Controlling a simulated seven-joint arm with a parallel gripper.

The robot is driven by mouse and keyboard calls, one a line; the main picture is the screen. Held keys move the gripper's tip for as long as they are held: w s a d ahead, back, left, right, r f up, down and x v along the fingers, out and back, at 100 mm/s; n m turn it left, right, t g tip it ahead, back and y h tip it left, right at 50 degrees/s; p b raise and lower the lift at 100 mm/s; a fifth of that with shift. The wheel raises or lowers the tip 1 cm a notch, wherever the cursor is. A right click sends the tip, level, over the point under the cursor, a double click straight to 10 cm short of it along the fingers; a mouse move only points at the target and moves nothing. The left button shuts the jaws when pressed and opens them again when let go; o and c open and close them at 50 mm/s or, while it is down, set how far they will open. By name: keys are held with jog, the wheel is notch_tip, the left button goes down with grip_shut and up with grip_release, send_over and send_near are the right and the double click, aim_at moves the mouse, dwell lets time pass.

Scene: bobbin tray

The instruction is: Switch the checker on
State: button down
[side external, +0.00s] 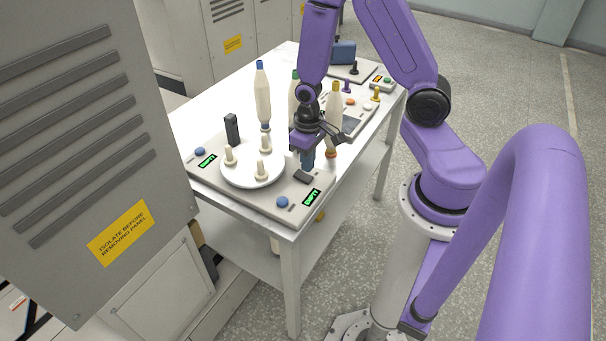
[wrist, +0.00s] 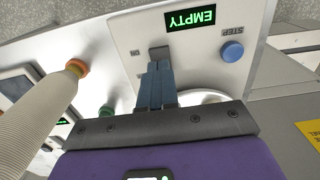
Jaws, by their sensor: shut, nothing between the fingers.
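A pale unit (side external: 225,184) on the table carries a round white plate with several cream pegs. A dark switch (side external: 303,177) sits near its right end; in the wrist view, the switch (wrist: 160,53) has a small label reading ON beside it. A green-lit display (side external: 312,197) lies near the switch; it reads EMPTY in the wrist view (wrist: 190,18). My gripper (side external: 307,165) is shut and empty, with blue fingers pointing down just behind the switch. In the wrist view its fingertips (wrist: 157,66) overlap the switch's near edge; I cannot tell whether they touch.
A blue STEP button (wrist: 232,51) is beside the display. A dark upright block (side external: 232,130) stands at the unit's far left. Tall cream bobbins, one blue-tipped (side external: 262,95) and one yellow-tipped (side external: 334,112), stand near my gripper. A grey cabinet (side external: 90,130) fills the left.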

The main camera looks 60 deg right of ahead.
aim_at(307, 179)
jog(key=shift+r, duration=2.1)
jog(key=s+a+r+n, duration=1)
jog(key=s+r+n, duration=0.2)
jog(key=s, duration=0.4)
jog(key=shift+a+r+n, duration=0.15)
jog(key=shift+r+n, duration=0.15)
jog(key=shift+r, duration=0.5)
